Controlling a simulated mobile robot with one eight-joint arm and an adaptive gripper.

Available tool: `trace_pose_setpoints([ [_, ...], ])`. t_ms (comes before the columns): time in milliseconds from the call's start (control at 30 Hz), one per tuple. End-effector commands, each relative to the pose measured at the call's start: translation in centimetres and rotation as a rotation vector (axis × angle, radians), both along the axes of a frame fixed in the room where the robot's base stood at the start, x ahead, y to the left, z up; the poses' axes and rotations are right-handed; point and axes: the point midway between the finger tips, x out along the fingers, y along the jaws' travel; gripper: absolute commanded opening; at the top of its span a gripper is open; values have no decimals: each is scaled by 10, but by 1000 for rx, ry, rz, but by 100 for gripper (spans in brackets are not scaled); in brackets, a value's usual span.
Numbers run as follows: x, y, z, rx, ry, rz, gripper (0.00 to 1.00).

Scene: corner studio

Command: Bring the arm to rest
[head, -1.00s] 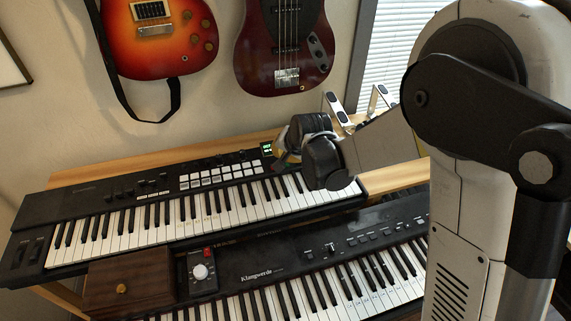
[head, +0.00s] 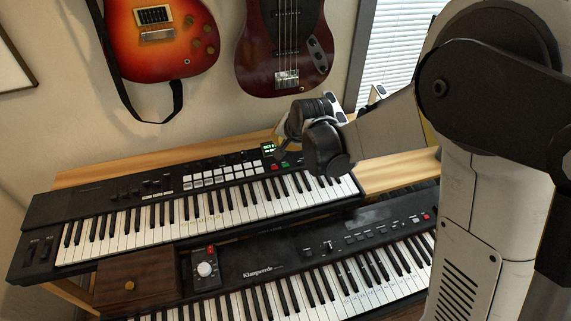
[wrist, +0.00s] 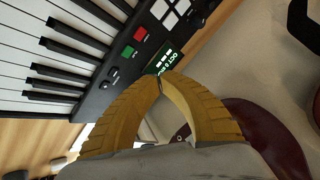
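My gripper (wrist: 161,80) shows in the wrist view as two yellow ribbed fingers with their tips together and nothing between them. In the head view the dark wrist joint of my arm is above the right end of the upper keyboard (head: 190,222), and the fingers are mostly hidden behind it. In the wrist view the fingertips overlap the keyboard's small green-lit display (wrist: 170,58). I cannot tell how far apart they are.
A lower keyboard (head: 290,262) and a wooden box (head: 135,283) are in front. A sunburst guitar (head: 165,40) and a dark red bass (head: 283,50) hang on the wall behind. A window with blinds (head: 395,40) is at back right.

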Motion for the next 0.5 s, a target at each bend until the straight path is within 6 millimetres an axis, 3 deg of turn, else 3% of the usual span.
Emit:
trace_pose_setpoints([
  [500,0,0,60,0,0,0,0],
])
